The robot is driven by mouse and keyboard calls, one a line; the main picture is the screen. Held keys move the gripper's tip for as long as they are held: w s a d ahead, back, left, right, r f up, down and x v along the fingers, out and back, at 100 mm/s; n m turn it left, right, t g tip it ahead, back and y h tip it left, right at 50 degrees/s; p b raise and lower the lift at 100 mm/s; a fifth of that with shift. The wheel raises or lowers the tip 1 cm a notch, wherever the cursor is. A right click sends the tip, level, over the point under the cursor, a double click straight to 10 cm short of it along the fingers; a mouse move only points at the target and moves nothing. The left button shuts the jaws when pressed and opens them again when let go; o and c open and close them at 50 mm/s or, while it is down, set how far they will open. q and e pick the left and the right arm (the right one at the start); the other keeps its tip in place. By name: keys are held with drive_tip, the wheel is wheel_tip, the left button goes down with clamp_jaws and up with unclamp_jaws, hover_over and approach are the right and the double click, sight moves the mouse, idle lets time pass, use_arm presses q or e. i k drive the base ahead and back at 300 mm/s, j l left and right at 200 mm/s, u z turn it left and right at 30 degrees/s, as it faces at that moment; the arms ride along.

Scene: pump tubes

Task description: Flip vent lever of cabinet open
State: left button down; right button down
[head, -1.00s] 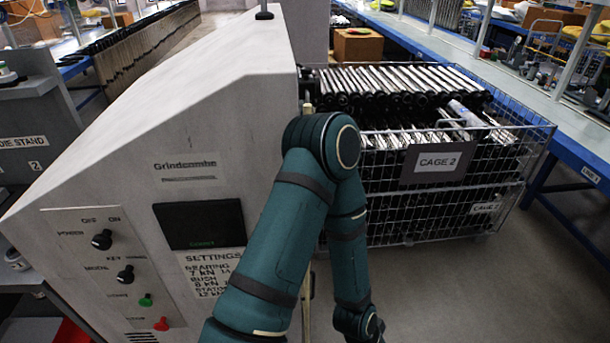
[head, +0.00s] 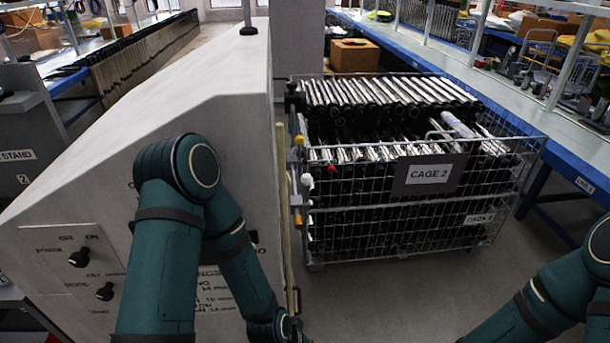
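The cabinet is a large pale grey housing (head: 225,85) with a sloping top, filling the left half of the head view. Its front has black switches (head: 80,257) and settings text, partly hidden by my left arm. Along its right side is a column of small fittings with yellow, white and red parts (head: 300,180); I cannot tell which of them is the vent lever or how it is set. My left arm passes in front of the cabinet, its wrist at the bottom edge. My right arm is at the lower right. Neither gripper's fingers show.
A wire cage marked CAGE 2 (head: 430,210), full of metal tubes, stands just right of the cabinet. A blue-edged workbench (head: 565,155) runs along the right. Open grey floor (head: 400,295) lies in front of the cage. A cardboard box (head: 357,54) sits behind it.

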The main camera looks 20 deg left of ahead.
sight(306, 179)
drive_tip(key=i+l+u, duration=0.1)
drive_tip(key=u, duration=0.3)
drive_tip(key=i+l+u, duration=0.1)
drive_tip(key=u, duration=0.25)
drive_tip(key=l, duration=0.1)
